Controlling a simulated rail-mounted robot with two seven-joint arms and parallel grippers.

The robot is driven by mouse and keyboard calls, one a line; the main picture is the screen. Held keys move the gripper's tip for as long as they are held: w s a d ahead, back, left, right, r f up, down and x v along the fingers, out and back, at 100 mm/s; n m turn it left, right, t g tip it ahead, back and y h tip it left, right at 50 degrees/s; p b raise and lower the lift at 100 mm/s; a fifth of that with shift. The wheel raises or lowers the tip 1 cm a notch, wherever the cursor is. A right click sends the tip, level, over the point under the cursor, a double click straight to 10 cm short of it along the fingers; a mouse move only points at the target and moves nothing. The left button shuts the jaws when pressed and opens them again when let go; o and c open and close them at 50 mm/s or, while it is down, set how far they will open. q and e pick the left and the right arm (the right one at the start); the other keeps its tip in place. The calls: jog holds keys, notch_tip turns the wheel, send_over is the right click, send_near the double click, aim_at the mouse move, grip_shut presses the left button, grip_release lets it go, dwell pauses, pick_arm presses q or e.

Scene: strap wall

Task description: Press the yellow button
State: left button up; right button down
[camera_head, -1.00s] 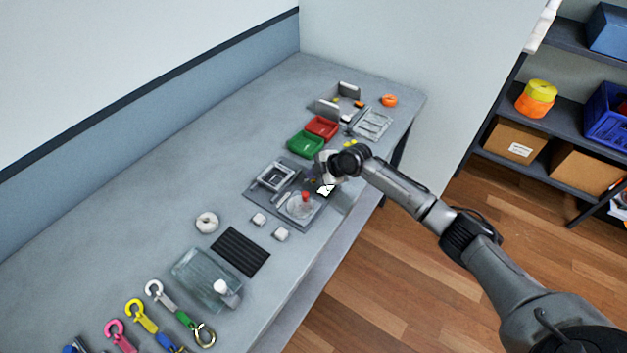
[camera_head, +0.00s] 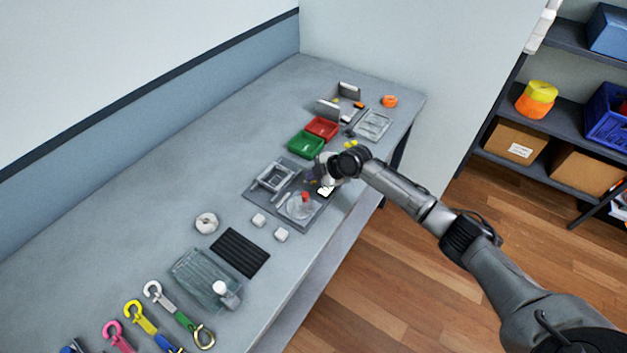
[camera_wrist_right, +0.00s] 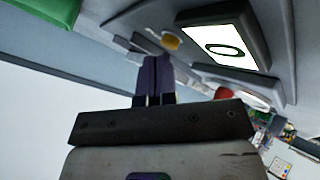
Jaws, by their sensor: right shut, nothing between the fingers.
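The yellow button (camera_wrist_right: 170,41) is a small round knob on the grey panel, seen in the right wrist view just beyond my fingertips. In the head view I cannot make it out near the gripper. My right gripper (camera_wrist_right: 155,60) has its purple fingers pressed together with nothing between them. The tips point at the panel close beside the button; whether they touch it I cannot tell. In the head view the right gripper (camera_head: 311,181) is low over the right part of the grey panel (camera_head: 258,197). My left gripper is not in view.
A red button (camera_head: 305,196) is near the gripper. Green (camera_head: 305,144) and red (camera_head: 322,127) trays lie behind. White blocks and a black ribbed mat (camera_head: 240,252) lie in front.

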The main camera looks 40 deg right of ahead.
aim_at(314, 182)
dwell(0.5)
jog(key=shift+r+p, duration=0.65)
jog(key=shift+r, duration=0.1)
jog(key=shift+r+p, duration=0.65)
jog(key=shift+r, duration=0.25)
notch_tip(314, 182, up, 3)
jog(key=shift+r+p, duration=0.15)
jog(key=shift+p, duration=1.1)
